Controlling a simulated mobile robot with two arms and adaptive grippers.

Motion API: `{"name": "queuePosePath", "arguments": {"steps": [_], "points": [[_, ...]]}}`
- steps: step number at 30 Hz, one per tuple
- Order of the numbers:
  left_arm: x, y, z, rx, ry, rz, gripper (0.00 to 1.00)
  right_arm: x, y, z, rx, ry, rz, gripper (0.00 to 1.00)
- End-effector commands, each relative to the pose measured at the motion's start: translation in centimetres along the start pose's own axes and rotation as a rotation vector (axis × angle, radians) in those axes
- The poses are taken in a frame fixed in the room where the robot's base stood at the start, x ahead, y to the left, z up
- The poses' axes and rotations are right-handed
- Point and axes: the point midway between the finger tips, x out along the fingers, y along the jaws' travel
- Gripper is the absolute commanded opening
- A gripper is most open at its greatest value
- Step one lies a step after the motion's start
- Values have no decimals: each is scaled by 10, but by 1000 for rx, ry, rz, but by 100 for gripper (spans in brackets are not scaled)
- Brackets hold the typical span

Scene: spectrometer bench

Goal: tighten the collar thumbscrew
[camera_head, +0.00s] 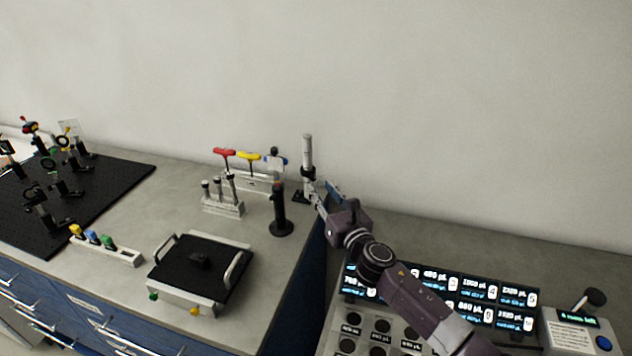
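A silver post (308,150) stands upright near the wall, at the back right of the left bench. A dark collar (308,173) sits around it partway up. The thumbscrew is too small to make out. My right gripper (314,194) reaches in from the lower right, its tips close to the post just below the collar. I cannot tell whether they touch it, or whether they are apart or closed. The post's foot is partly hidden by the gripper. My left gripper is not in view.
A black post on a round base (281,228) stands just left of my gripper. A black-topped tray (228,270), a breadboard (125,180) with optics and a panel of lit displays (470,290) surround.

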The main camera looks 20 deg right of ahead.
Motion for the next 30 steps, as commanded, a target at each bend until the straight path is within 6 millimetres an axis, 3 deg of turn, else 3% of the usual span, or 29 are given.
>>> {"name": "queuePosePath", "arguments": {"steps": [3, 9, 21, 30], "points": [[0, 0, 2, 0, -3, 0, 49, 20, 1, 0, 1, 0, 0, 29], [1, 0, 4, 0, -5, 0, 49, 38, 0, 0, 2, 0, -1, 29], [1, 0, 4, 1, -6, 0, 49, 44, 0, 0, 0, 1, 0, 29], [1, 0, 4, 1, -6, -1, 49, 44, 0, 0, 0, 1, 0, 0]]}}
